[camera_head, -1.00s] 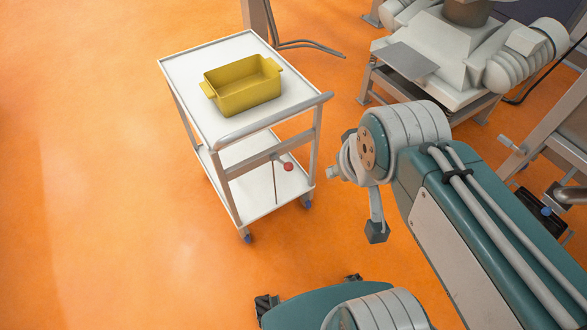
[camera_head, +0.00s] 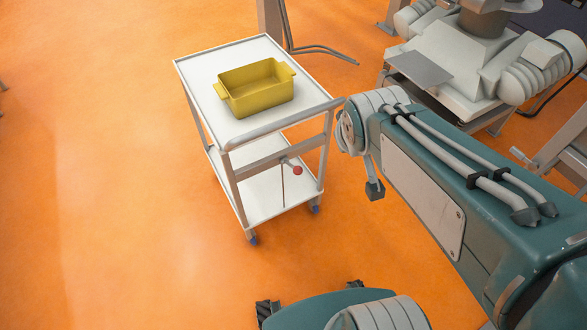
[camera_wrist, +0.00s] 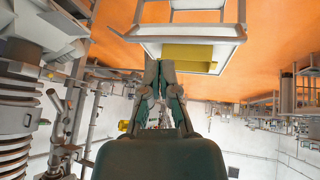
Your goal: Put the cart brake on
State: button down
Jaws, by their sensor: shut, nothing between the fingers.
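A white two-shelf cart (camera_head: 200,68) stands on the orange floor, left of my arm in the head view. A lever with a red knob (camera_head: 297,170) sits on the crossbar at its near end, below the push handle (camera_head: 285,122). My gripper (camera_wrist: 165,64) shows in the wrist view with its two fingers together and nothing between them. The cart (camera_wrist: 192,32) appears upside down beyond the fingertips there, apart from them.
A yellow bin (camera_head: 255,92) sits on the cart's top shelf. White and grey machinery (camera_head: 465,60) stands at the back right, with a post and cables (camera_head: 318,50) behind the cart. The floor left of the cart is clear.

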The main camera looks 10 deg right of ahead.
jog(key=w+d+f+n+t+y, duration=0.1)
jog(key=w+f+n, duration=0.2)
jog(key=w+f, duration=0.45)
jog(key=w+d+f+n+t, duration=0.1)
jog(key=w+f+n+t, duration=0.15)
jog(key=w+f, duration=0.5)
jog(key=w+a+f+n+y, duration=0.1)
jog(key=a+f+n+y, duration=0.1)
jog(key=f, duration=0.6)
jog(key=w+a+f+n+y, duration=0.1)
jog(key=a+f+n+y, duration=0.2)
jog(key=f, duration=0.5)
jog(key=shift+f+n+t+y, duration=0.4)
jog(key=shift+n+y, duration=0.25)
jog(key=shift+y, duration=0.45)
send_over(293, 168)
jog(key=s+a, duration=0.2)
jog(key=a, duration=0.2)
notch_tip(293, 168, down, 4)
jog(key=shift+s+d+f, duration=0.15)
jog(key=shift+d+f, duration=0.45)
jog(key=shift+d, duration=0.3)
jog(key=shift+s+d+f, duration=0.15)
jog(key=shift+d+f, duration=0.4)
jog(key=shift+d, duration=0.3)
